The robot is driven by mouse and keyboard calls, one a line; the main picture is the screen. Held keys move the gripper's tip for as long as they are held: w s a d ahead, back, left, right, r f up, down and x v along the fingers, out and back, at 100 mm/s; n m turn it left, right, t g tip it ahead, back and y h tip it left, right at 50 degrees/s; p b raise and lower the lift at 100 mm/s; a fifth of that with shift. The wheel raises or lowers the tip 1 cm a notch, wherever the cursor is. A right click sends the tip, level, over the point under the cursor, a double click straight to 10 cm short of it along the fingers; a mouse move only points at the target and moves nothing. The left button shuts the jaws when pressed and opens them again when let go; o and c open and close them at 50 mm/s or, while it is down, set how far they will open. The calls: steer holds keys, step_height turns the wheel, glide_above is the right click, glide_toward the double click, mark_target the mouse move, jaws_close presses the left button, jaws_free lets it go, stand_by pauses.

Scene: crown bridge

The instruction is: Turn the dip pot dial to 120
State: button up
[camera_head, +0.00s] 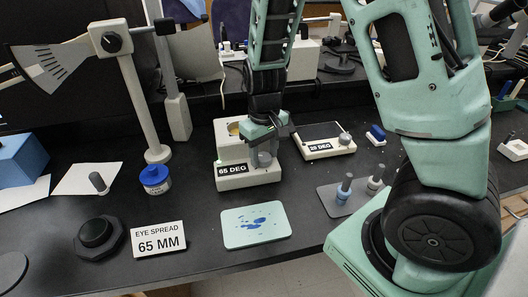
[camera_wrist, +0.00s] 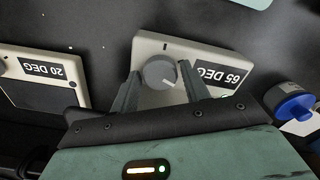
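The dip pot looks to be the off-white box (camera_head: 232,150) with a round opening on top and a black label reading 65 DEG. Its grey round dial (camera_head: 264,159) is on the front, right of the label. In the wrist view the dial (camera_wrist: 159,72) shows a light pointer mark on its lower right. My gripper (camera_head: 265,137) is over the front of the box. In the wrist view its fingers (camera_wrist: 160,82) are spread on either side of the dial, with small gaps visible. Whether they touch it is hard to tell.
A flat dark-topped unit (camera_head: 321,137) labelled 20 DEG, with its own grey knob, stands close to the right. A blue-lidded jar (camera_head: 155,178) is to the left. A 65 MM sign (camera_head: 158,240) and a blue-spotted card (camera_head: 256,224) lie in front.

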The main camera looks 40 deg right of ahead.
mark_target(264, 156)
steer(key=c, duration=0.6)
steer(key=shift+o, duration=0.2)
steer(key=shift+r+m+p, duration=0.2)
steer(key=shift+m+p, duration=0.1)
steer(key=shift+p, duration=0.2)
steer(key=shift+f+m+p, duration=0.15)
steer(key=shift+m+p, duration=0.3)
steer(key=shift+m, duration=0.35)
steer(key=o, duration=1)
step_height(264, 156, up, 17)
steer(key=p, duration=0.2)
steer(key=shift+r+p, duration=0.2)
steer(key=shift+p, duration=0.2)
